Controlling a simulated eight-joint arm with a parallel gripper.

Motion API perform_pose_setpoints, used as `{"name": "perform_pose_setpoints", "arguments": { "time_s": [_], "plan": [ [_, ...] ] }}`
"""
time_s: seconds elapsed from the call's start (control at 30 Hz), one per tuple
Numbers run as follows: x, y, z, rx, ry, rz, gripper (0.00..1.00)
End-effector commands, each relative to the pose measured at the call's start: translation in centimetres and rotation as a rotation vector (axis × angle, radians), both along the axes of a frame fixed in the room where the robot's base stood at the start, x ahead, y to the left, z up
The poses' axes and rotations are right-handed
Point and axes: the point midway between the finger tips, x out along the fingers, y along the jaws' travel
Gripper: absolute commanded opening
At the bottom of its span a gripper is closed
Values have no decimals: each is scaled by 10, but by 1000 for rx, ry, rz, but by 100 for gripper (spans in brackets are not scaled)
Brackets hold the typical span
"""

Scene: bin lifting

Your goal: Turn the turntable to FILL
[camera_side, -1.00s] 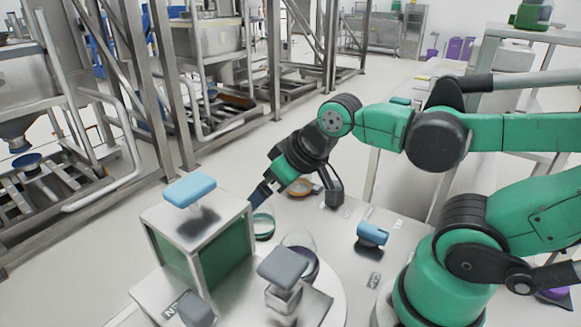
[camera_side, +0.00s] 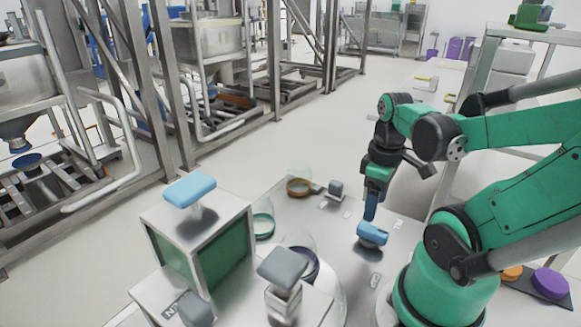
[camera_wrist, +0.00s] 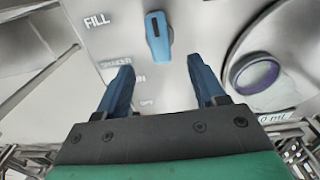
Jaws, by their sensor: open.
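My gripper (camera_side: 370,214) is over the blue knob (camera_side: 372,236) on the metal tabletop. In the wrist view its two blue fingers (camera_wrist: 160,64) are apart with nothing between their tips. The same knob (camera_wrist: 158,37) shows just beyond the fingertips, its long side running up the picture. I cannot tell if the fingers touch it. A FILL label (camera_wrist: 97,20) is left of the knob. The round white turntable disc (camera_side: 338,310) shows partly in the side view, behind other things.
A metal box with a green window and a blue knob (camera_side: 190,190) stands left. A grey-topped block (camera_side: 283,268) stands at front. Glass jars with a purple ring (camera_side: 303,262), a green ring (camera_side: 264,225) and an orange ring (camera_side: 299,187) are close by. The wrist view also shows SHAKER, ON and OFF labels.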

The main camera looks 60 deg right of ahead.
Motion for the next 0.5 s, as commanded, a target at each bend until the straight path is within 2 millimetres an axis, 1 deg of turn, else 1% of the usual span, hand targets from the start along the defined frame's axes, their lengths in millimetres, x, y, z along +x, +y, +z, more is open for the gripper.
{"name": "perform_pose_setpoints", "arguments": {
  "time_s": [0.17, 0.5],
  "plan": [
    [-3, -1, -7, 9, 10, 2, 63],
    [-2, -2, -36, 7, 8, 2, 63]
  ]
}}
